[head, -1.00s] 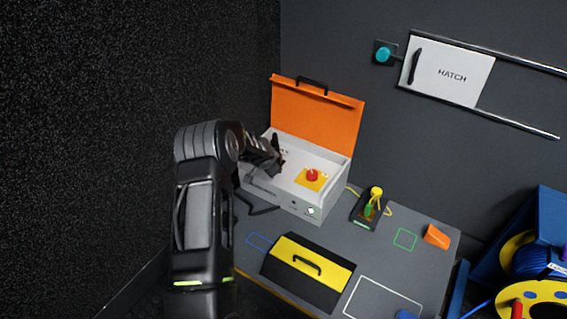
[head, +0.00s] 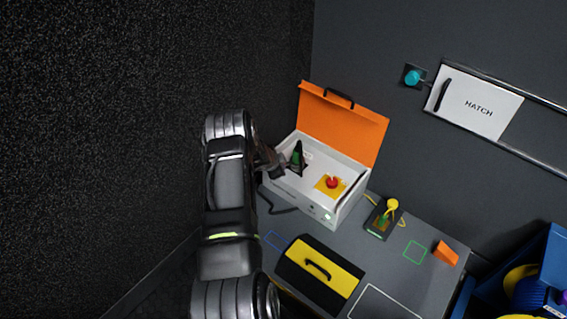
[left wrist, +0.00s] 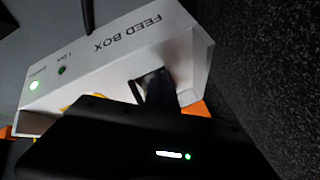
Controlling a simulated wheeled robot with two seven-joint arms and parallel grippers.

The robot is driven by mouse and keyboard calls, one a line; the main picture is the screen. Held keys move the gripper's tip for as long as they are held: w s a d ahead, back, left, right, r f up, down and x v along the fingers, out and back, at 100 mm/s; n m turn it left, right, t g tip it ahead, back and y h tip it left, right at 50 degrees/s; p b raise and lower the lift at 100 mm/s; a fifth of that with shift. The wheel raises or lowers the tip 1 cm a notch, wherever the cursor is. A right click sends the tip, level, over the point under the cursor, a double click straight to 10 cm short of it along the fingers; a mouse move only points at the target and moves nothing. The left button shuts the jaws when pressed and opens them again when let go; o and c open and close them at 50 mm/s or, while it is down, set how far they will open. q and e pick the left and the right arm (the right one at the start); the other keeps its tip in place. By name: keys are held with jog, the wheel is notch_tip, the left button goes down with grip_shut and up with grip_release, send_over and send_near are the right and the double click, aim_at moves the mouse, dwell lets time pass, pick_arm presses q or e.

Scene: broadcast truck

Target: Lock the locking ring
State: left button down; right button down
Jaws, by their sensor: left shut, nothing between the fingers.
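The feed box (head: 334,208) stands open on the table in the head view, and its white front fills much of the left wrist view (left wrist: 110,60). Inside it, a dark upright piece with a green part (head: 297,158) stands left of a red button (head: 333,182) on a yellow plate. I cannot make out which part is the locking ring. My left gripper (head: 279,167) is shut and empty at the box's left side, just left of the dark piece; whether they touch is unclear. Its dark fingers show against the box in the left wrist view (left wrist: 155,88). My right gripper is out of view.
The orange lid (head: 342,122) stands up behind the box. A yellow-and-black case (head: 318,271) lies in front. A small black base with a yellow-topped green piece (head: 384,222) and an orange block (head: 446,253) are to the right. A dark wall is close on the left.

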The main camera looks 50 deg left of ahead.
pick_arm(q)
jog(key=shift+d+r, duration=0.15)
jog(key=shift+d, duration=0.05)
jog(key=shift+w+d, duration=0.3)
jog(key=shift+w, duration=0.5)
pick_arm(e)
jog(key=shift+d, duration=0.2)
